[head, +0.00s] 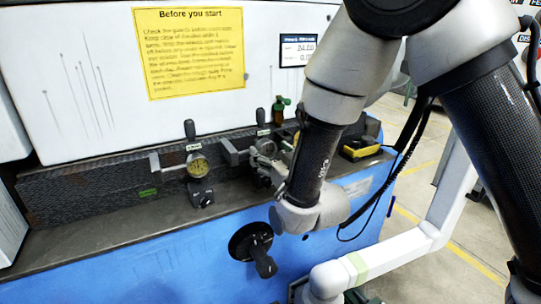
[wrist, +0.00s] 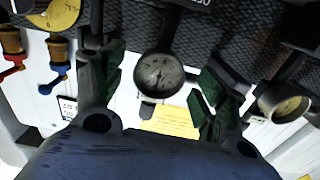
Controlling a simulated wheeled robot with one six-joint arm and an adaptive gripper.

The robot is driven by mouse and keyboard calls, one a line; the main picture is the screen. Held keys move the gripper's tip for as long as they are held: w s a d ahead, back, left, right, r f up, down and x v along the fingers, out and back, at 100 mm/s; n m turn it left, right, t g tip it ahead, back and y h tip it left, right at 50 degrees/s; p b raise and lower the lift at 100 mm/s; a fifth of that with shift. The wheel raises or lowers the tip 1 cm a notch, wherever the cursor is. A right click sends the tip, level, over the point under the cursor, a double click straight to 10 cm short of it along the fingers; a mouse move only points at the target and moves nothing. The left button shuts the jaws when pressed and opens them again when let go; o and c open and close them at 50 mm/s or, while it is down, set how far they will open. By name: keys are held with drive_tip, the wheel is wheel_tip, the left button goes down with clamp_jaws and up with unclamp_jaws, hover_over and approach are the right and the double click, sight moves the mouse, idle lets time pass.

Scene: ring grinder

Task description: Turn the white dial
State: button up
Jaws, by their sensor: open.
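The white dial (wrist: 160,75) is a round gauge with a pale grey-white face and a dark needle. In the wrist view it sits between the two green-padded fingers of my gripper (wrist: 160,86). The fingers are apart, with a visible gap on each side of the dial; I see no contact. In the head view, the white dial (head: 267,148) shows small and partly covered behind my gripper (head: 277,168), beside the dark back panel. My wrist and arm hide much of that area.
A yellow-faced gauge (head: 198,167) stands left of my gripper on the ledge; it also shows in the wrist view (wrist: 288,106). A black crank handle (head: 254,248) sticks out of the blue front (head: 140,265). Red (wrist: 13,62) and blue (wrist: 58,68) valve handles are at the wrist view's left.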

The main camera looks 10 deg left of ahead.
drive_tip(key=c, duration=1)
drive_tip(key=shift+c, duration=0.2)
drive_tip(key=shift+m, duration=0.3)
drive_tip(key=m, duration=0.5)
drive_tip(key=shift+m, duration=0.3)
drive_tip(key=m, duration=0.6)
drive_tip(key=shift+s, duration=0.1)
drive_tip(key=shift+m, duration=0.4)
drive_tip(key=o, duration=1)
